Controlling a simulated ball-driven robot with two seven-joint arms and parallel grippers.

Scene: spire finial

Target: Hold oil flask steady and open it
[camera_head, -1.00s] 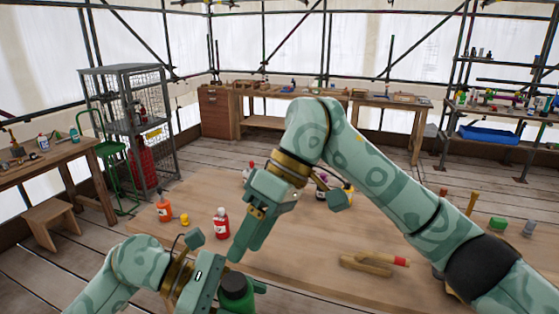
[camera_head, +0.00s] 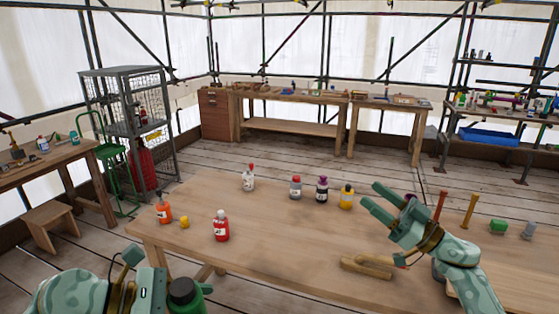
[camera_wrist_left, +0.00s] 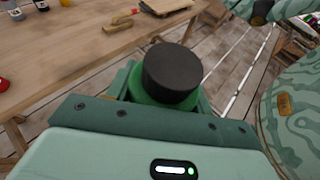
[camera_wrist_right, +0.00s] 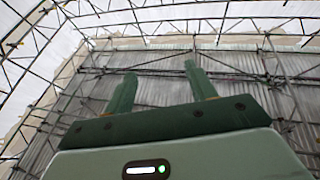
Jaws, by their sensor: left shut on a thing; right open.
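The oil flask is a green bottle with a black cap (camera_wrist_left: 172,72); I take it as the task's flask. In the head view the flask (camera_head: 185,293) shows at the bottom edge, partly cut off. My left gripper (camera_wrist_left: 165,98) is shut around its green body. The cap is seated on top. The flask is held in front of the table's near edge. My right gripper (camera_head: 376,200) is open and empty above the table's right part, well away from the flask. In the right wrist view its fingers (camera_wrist_right: 160,92) stand apart with nothing between them.
The table's middle is clear.

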